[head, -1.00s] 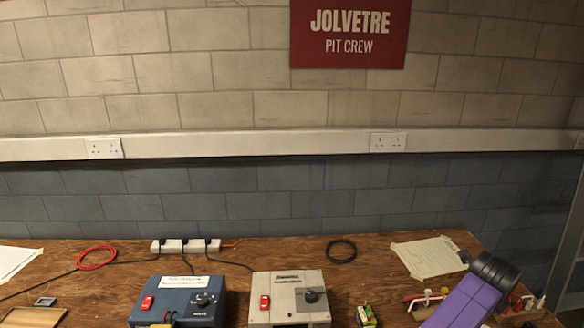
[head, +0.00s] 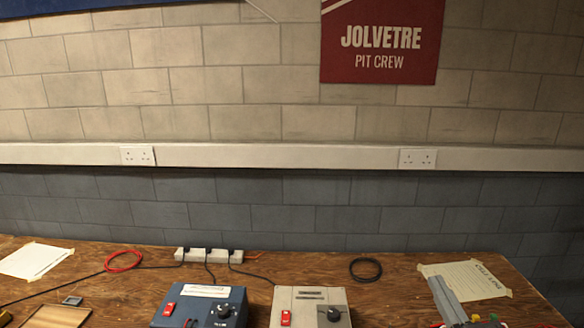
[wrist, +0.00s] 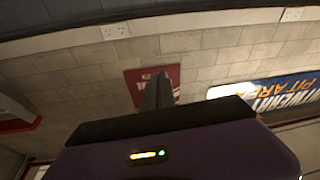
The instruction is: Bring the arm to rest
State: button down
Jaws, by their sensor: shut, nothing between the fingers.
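My gripper (wrist: 158,88) shows in the wrist view as two dark fingers close together, with nothing held between them. Behind them is my purple hand with a small lit indicator. The fingers point towards the block wall, which appears upside down in that view, and overlap the red sign (wrist: 139,75).
The wooden bench (head: 120,290) holds a blue charger (head: 190,309), a grey charger (head: 300,296), a power strip (head: 208,254), a red cable loop (head: 123,261) and a black ring (head: 365,269). Small coloured items lie at the lower right. The air above the bench is clear.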

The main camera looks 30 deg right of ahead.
jog(key=s+a+f+n+y, duration=0.2)
jog(key=s+a+f+y, duration=0.25)
jog(key=a, duration=0.45)
jog(key=s+a+f+n+y, duration=0.3)
jog(key=s+a, duration=0.2)
jog(key=a, duration=0.4)
jog(key=s+a+f+g, duration=0.2)
jog(key=s+a, duration=0.2)
jog(key=s, duration=0.2)
jog(key=s+a+f+m+g+y, duration=0.1)
jog(key=s+a+f, duration=0.2)
jog(key=s, duration=0.3)
jog(key=shift+s+a+f+m+g+b, duration=0.3)
jog(key=shift+a+g+b, duration=0.1)
jog(key=shift+a, duration=0.15)
